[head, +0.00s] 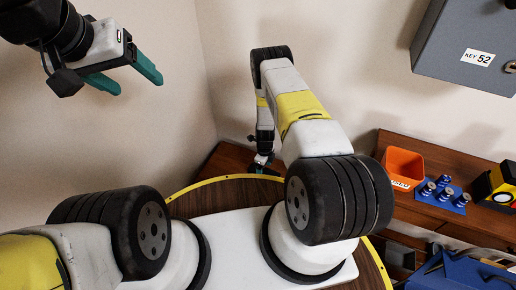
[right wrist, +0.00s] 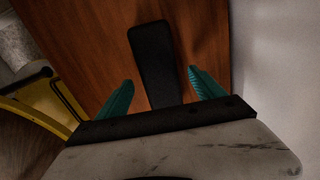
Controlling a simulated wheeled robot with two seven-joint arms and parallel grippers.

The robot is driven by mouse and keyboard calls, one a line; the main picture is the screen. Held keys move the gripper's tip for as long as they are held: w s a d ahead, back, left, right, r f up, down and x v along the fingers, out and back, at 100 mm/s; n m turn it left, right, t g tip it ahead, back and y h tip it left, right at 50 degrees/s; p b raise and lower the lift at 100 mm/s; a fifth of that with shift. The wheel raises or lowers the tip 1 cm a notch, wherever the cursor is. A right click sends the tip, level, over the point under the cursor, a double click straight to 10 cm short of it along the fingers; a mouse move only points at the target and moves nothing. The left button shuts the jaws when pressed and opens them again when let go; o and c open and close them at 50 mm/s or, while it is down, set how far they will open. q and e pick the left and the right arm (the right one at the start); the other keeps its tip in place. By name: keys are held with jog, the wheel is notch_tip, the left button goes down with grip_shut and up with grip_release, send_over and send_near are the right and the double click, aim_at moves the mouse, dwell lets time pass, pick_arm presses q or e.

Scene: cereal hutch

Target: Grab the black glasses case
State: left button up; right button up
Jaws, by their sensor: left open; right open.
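The black glasses case (right wrist: 153,55) lies on a brown wooden surface in the right wrist view, long and flat with rounded corners. My right gripper (right wrist: 160,78) is open, with one teal finger on each side of the case and a gap to both sides. The near end of the case is hidden behind the gripper body. I cannot tell how far the fingers are above the wood. In the head view, my right gripper (head: 262,164) is far off at the wooden hutch, and the case cannot be made out. My left gripper (head: 130,80) is open and empty, raised near the left wall.
The hutch's wooden surface (right wrist: 88,30) meets a pale wall (right wrist: 280,60) at the right. At the right of the head view are an orange bin (head: 403,165), a blue holder (head: 440,197) with several small cans, a yellow-black item (head: 497,186) and a grey key box (head: 465,40).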

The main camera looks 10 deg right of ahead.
jog(key=shift+f, duration=1.3)
jog(key=c, duration=1.5)
jog(key=shift+r, duration=0.1)
